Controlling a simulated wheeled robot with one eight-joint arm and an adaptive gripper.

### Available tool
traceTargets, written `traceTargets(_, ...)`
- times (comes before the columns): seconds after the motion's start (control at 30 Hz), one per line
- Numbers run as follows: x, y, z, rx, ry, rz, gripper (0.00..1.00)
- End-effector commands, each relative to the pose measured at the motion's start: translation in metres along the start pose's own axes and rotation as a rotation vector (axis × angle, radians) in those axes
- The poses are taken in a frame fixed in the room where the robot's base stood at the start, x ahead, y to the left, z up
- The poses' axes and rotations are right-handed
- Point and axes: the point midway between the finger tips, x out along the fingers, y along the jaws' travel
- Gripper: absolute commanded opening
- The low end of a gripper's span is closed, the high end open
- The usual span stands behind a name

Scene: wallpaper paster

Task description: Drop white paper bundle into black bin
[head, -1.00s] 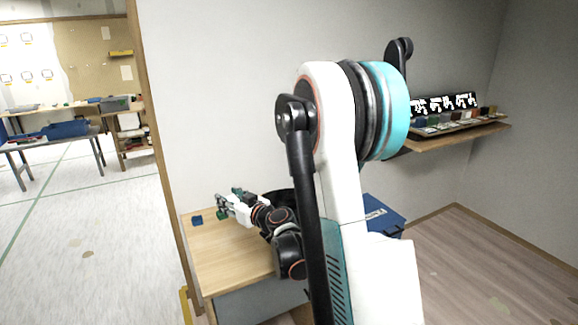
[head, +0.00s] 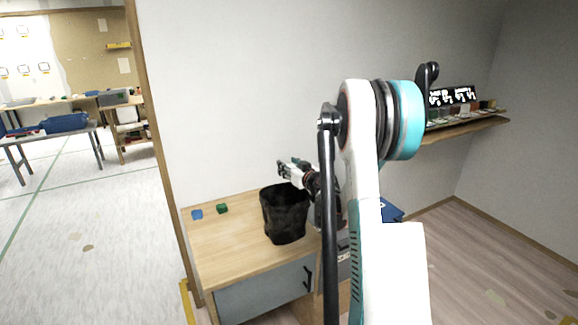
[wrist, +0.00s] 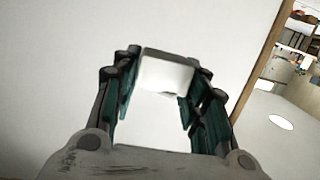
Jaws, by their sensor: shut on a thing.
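The black bin (head: 284,222) stands upright on the wooden cabinet top, with its opening facing up. My gripper (head: 284,168) is raised at the bin's back rim, near the wall. In the wrist view my gripper (wrist: 165,85) is shut on the white paper bundle (wrist: 167,73), which sits between the teal finger pads. The bundle is hard to tell from my pale gripper parts in the head view. The bin's inside is dark, and its contents cannot be made out.
The wooden cabinet top (head: 228,242) also holds a blue block (head: 197,214) and a green block (head: 222,208) at left. A blue box (head: 392,212) shows partly behind my arm. A wall shelf (head: 470,130) with small items is at right.

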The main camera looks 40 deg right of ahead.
Motion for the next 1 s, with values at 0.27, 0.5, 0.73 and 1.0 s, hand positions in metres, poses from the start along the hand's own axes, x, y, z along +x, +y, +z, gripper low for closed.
traceTargets(0.27, 0.005, 0.0, 0.034, 0.0, 0.0, 0.0, 0.26)
traceTargets(0.5, 0.007, 0.0, 0.042, 0.0, 0.0, 0.0, 0.26)
traceTargets(0.73, 0.006, 0.0, 0.041, 0.0, 0.0, -0.001, 0.54)
traceTargets(1.0, 0.006, 0.0, 0.041, 0.0, 0.0, 0.0, 0.64)
